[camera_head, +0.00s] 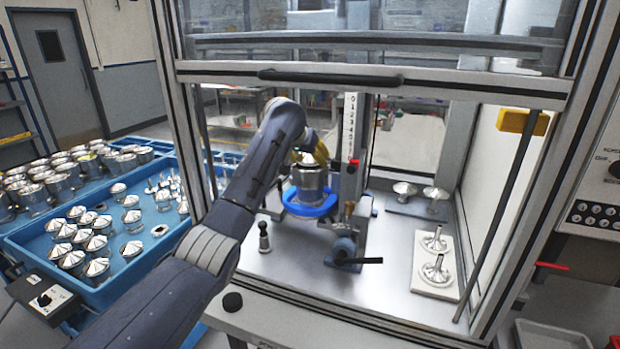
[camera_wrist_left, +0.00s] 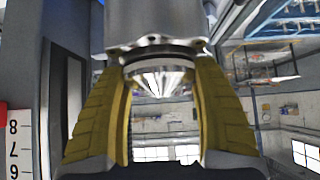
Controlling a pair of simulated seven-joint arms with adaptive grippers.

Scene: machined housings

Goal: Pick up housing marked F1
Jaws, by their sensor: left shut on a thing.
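A silver metal housing (camera_head: 310,181) with a conical top stands at the blue ring (camera_head: 311,205) inside the framed enclosure. My left gripper (camera_head: 310,158) reaches in from the left and is at the top of this housing. In the left wrist view the yellow fingers of my left gripper (camera_wrist_left: 160,95) are shut on the housing's conical part (camera_wrist_left: 160,78), one on each side. The housing's wider cylinder (camera_wrist_left: 155,24) fills the top of that view. No F1 marking is readable on it. My right gripper is not in view.
A scale post (camera_head: 350,125) and a clamp with a black handle (camera_head: 350,255) stand right of the housing. A white plate (camera_head: 433,280) holds small parts. Blue trays (camera_head: 125,270) of housings lie left. The enclosure's frame and its crossbar (camera_head: 330,78) surround the opening.

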